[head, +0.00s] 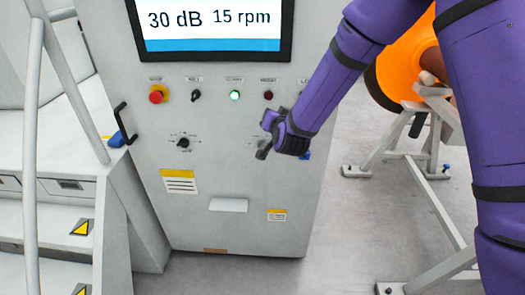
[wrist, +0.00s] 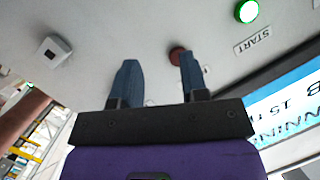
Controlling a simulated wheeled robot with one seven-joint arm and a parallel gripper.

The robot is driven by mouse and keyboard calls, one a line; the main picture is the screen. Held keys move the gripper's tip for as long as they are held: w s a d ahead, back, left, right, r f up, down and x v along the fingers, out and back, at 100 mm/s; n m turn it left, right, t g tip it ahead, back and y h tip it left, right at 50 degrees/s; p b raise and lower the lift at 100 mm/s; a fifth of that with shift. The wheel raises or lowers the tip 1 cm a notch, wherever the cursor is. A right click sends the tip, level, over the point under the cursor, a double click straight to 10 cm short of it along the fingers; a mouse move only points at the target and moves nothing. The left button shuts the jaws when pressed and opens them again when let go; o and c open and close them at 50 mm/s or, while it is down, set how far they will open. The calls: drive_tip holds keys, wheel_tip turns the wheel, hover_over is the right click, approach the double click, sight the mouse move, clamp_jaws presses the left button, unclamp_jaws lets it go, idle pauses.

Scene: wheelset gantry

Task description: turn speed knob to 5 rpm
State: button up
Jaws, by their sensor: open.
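The display (head: 212,28) on the cabinet reads 30 dB and 15 rpm. A black knob with a dial (head: 183,143) sits on the left of the panel. A second dial is partly visible just left of my gripper (head: 265,136), which hides most of that spot. The labels are too small to read, so I cannot tell which is the speed knob. My gripper is in front of the panel's right side. In the wrist view my gripper (wrist: 158,62) has its fingers apart with nothing between them, and the panel lies beyond; no knob shows clearly there.
On the cabinet are a red emergency button (head: 156,95), a black switch (head: 196,95), a green lit button (head: 235,95) and a dark red button (head: 268,95). A black handle (head: 122,122) is at the left edge. Steps (head: 45,215) stand left, a metal stand (head: 420,165) right.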

wheel_tip(320, 180, down, 8)
drive_tip(key=s+a+m+t+h, duration=0.1)
drive_tip(key=a+m, duration=0.1)
drive_tip(key=a, duration=0.1)
drive_tip(key=m+t+h, duration=0.2)
drive_tip(key=h, duration=0.1)
approach(262, 147)
drive_tip(key=w, duration=0.9)
drive_tip(key=shift+w+d+f, duration=0.2)
drive_tip(key=shift+d+f, duration=0.1)
drive_tip(key=shift+f, duration=0.15)
clamp_jaws()
